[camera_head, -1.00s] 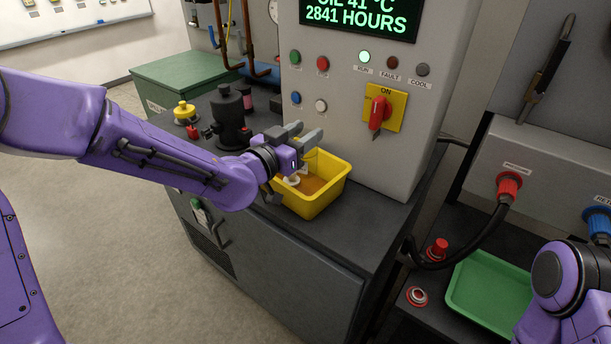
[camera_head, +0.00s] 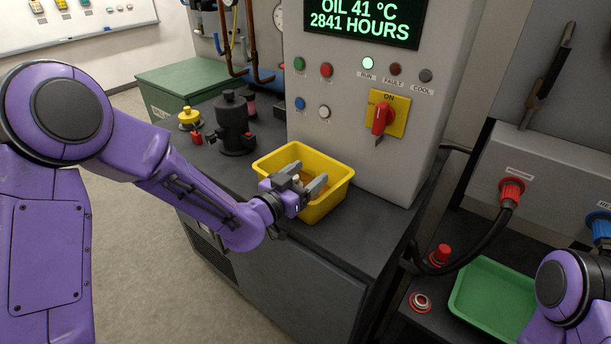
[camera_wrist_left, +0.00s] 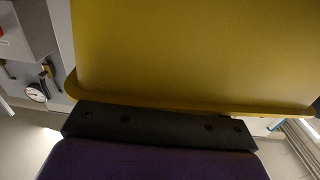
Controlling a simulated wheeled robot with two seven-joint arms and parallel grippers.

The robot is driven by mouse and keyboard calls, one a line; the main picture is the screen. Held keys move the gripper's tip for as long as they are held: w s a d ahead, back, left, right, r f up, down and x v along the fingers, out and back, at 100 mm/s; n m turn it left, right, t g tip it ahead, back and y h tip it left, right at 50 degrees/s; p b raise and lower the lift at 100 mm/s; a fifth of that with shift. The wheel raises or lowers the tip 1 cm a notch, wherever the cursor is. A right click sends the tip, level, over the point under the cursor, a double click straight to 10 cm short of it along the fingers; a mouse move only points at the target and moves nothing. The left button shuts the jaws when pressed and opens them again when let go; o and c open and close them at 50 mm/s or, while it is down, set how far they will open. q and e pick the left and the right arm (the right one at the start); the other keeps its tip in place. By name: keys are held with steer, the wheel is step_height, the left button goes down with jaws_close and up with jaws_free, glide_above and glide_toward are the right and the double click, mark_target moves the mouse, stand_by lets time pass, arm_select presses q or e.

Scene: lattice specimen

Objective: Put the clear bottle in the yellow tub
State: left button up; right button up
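The yellow tub (camera_head: 335,196) stands on the dark cabinet top, in front of the grey control panel. Its yellow side also fills much of the left wrist view (camera_wrist_left: 190,50). My left gripper (camera_head: 306,178) is at the tub's near left side, over its rim, with its two fingers apart. A small whitish piece, perhaps the cap of the clear bottle, shows between the fingers, with brownish amber inside the tub behind it. The bottle's body is hidden or too small to make out. My right gripper is outside the head view; only part of that arm shows.
A black pump-like fitting (camera_head: 234,125) and a yellow-topped part (camera_head: 190,118) stand left of the tub. The panel with its red switch (camera_head: 381,117) rises behind. A green tray (camera_head: 495,300) lies at the lower right. The cabinet top right of the tub is clear.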

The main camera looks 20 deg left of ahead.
arm_select(q)
steer(key=shift+r, duration=0.1)
steer(key=shift+r+p, duration=0.3)
steer(key=shift+p, duration=0.1)
steer(key=p+v, duration=0.4)
steer(key=v, duration=0.8)
steer(key=shift+f, duration=0.25)
steer(key=s+a+f+n+g+y, duration=0.1)
steer(key=s+f+n+g+y, duration=0.1)
steer(key=f, duration=0.5)
steer(key=s+a+f+n+g+y, duration=0.2)
steer(key=s+f, duration=0.1)
steer(key=f, duration=0.4)
steer(key=s+a+f+n+g+y, duration=0.3)
steer(key=s+f+g, duration=0.1)
steer(key=s+f, duration=0.4)
steer(key=s+a+f+n+g+y, duration=0.2)
steer(key=s+f, duration=0.6)
steer(key=s, duration=0.5)
steer(key=a+n+g, duration=0.1)
steer(key=n+g, duration=0.1)
steer(key=g, duration=0.1)
steer(key=shift+g+y, duration=0.3)
steer(key=shift+y, duration=0.1)
